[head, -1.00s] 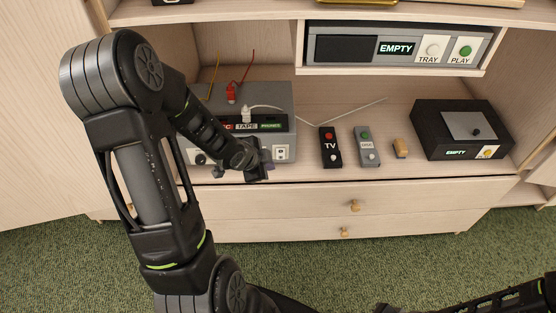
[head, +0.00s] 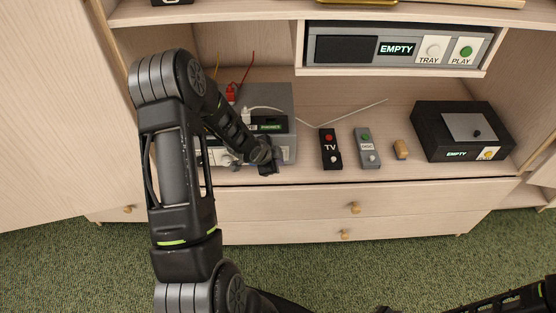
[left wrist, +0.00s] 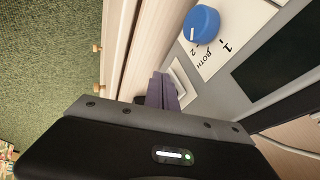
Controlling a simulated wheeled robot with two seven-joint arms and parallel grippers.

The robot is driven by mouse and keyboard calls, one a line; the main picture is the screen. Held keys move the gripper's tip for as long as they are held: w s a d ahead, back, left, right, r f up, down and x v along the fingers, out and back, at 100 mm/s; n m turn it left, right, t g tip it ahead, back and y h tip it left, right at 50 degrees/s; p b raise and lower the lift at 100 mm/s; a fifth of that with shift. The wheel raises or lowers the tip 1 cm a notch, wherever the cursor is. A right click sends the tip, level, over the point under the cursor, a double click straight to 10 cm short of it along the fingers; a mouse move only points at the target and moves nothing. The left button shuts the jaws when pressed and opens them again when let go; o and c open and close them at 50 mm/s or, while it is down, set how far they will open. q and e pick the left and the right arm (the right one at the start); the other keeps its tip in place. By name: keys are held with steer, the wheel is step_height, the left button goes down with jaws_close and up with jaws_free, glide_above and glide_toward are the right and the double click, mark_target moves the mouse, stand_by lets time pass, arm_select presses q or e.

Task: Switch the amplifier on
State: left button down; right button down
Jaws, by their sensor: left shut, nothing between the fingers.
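The amplifier (head: 280,97) is a grey box at the left of the cabinet shelf, partly hidden behind my left arm. Its front panel (left wrist: 225,72) fills the right of the left wrist view. That panel carries a blue knob (left wrist: 201,24) marked 1, BOTH and 2, and a white-framed switch (left wrist: 181,80). My left gripper (head: 268,168) is shut and empty in front of the amplifier's lower right front. Its fingers (left wrist: 160,88) are right beside the white frame and partly cover it; I cannot tell whether they touch. My right gripper is not in view.
A TV remote (head: 330,148), a DISC remote (head: 367,148), a small tan block (head: 401,149) and a black box (head: 462,145) stand right of the amplifier. A disc player (head: 400,46) sits above. Cables rise from the amplifier's top. Drawers (head: 300,205) lie below.

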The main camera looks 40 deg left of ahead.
arm_select(q)
steer(key=shift+w+a+f+b, duration=0.2)
steer(key=shift+w+b, duration=0.05)
steer(key=shift+b, duration=0.05)
steer(key=shift+r, duration=0.15)
steer(key=shift+r, duration=0.1)
